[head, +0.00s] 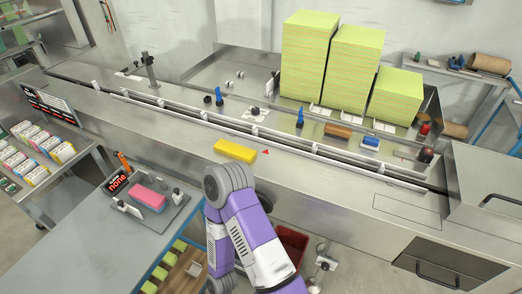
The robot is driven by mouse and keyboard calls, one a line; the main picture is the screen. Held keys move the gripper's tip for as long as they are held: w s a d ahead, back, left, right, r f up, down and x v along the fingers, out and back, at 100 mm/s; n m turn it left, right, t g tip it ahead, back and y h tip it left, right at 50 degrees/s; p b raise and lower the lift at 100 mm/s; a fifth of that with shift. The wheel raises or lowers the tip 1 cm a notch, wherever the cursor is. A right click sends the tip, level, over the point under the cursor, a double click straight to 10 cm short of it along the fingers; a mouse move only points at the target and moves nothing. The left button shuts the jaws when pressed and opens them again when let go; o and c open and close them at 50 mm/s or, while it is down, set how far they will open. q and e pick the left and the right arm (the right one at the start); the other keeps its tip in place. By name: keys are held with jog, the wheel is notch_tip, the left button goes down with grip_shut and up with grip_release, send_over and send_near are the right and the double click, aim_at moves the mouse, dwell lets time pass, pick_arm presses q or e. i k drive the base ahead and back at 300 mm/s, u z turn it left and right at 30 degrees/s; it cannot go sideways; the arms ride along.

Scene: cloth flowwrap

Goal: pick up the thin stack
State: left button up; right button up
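Three yellow-green stacks with thin orange lines stand upright at the back right: a tall one (308,55), a middle one (351,68) and a short one (395,95). A low flat yellow stack or block (235,150) lies on the front ledge of the machine, beside a small red triangle mark (265,152). A pink block (149,196) lies on a metal fixture on the left table. I cannot tell which of these is the thin stack. My purple arm rises from the bottom centre, its grey joint just in front of the yellow block. Neither gripper's fingertips show.
A long steel conveyor (160,105) with a rail crosses the view. A steel cabinet (484,190) stands at the right. A dark red bin (292,243) sits low behind my arm. A rack of coloured packs (40,150) is at the left. The front ledge right of the red mark is mostly clear.

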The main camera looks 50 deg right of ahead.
aim_at(246, 154)
jog(key=z, duration=1.15)
